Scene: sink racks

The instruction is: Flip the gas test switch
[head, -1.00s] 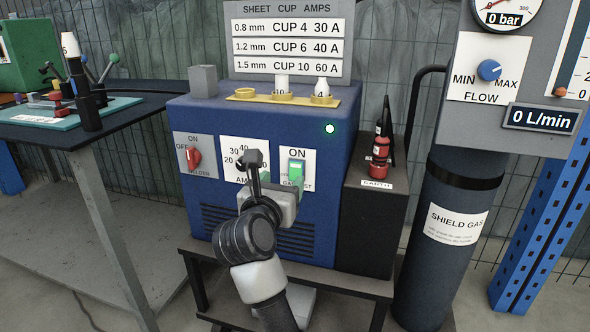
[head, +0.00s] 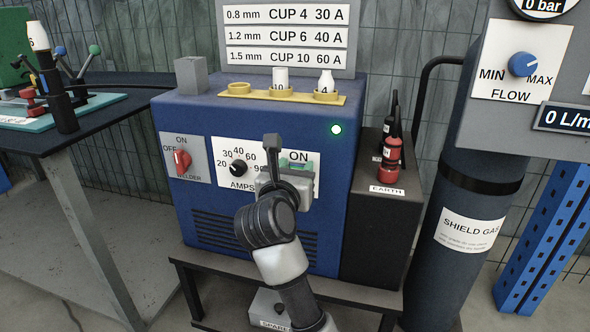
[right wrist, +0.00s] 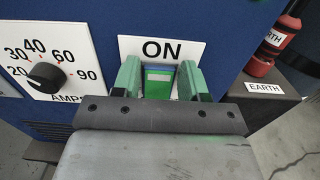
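The gas test switch (right wrist: 159,80) is a green rocker on a white plate marked ON on the blue welder's front. In the head view my right gripper (head: 290,178) is in front of the plate and hides most of it, including the lower label. In the right wrist view my right gripper (right wrist: 159,76) is open, with one green finger on each side of the switch. I cannot tell whether the fingers touch it. My left gripper is not in view.
The blue welder (head: 176,225) also has an amps dial (head: 238,168) and a red welder switch (head: 182,159). A green light (head: 336,129) glows on it. The flow display (head: 570,117) begins with 0.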

